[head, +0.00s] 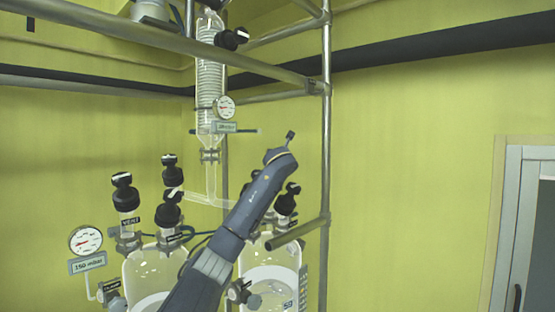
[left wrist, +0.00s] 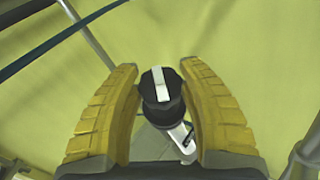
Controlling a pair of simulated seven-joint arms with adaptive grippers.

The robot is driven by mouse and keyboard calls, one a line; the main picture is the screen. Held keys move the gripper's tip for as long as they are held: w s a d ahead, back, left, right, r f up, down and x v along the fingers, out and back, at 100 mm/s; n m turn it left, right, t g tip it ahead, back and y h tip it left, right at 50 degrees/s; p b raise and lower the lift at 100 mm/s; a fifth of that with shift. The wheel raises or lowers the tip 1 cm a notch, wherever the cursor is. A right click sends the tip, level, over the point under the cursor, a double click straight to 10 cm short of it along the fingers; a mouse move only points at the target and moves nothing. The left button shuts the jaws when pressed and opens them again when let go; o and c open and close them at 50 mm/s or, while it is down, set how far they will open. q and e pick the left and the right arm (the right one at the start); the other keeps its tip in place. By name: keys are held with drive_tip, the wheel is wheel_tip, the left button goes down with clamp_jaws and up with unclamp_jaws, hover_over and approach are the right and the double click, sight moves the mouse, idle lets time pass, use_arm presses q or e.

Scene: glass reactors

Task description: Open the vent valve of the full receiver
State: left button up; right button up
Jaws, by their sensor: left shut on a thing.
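Two glass receivers stand low in the head view, the left one (head: 145,268) and the right one (head: 285,258). Both show pale contents; the frame's edge cuts them off, so I cannot compare fill. A valve with a black knob (head: 122,180) and a VENT label stands on the left receiver. Black knobs (head: 287,202) show on the right receiver, partly behind my left arm. My left gripper's yellow fingers (left wrist: 161,92) are shut around a black knob with a white stripe (left wrist: 161,85). In the head view my arm hides the fingers. My right gripper is not in view.
A coiled glass condenser (head: 209,80) with a gauge (head: 224,107) hangs above the receivers. Another gauge (head: 85,240) reading 150 mbar stands at left. A metal frame post (head: 326,120) stands just right of my arm.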

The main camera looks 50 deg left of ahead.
use_arm(q)
drive_tip(key=shift+y, duration=0.3)
drive_tip(key=n+g+y, duration=0.2)
drive_tip(key=n+g, duration=0.1)
drive_tip(key=n+g+y, duration=0.2)
drive_tip(key=n+g, duration=0.1)
drive_tip(key=n, duration=0.1)
drive_tip(key=shift+w, duration=0.1)
drive_tip(key=shift+n+g+y, duration=0.3)
drive_tip(key=shift+n+g, duration=1.9)
drive_tip(key=shift+g, duration=0.3)
drive_tip(key=shift+n+g, duration=1.8)
drive_tip(key=shift+g, duration=0.2)
drive_tip(key=o, duration=1.2)
drive_tip(key=shift+a, duration=0.1)
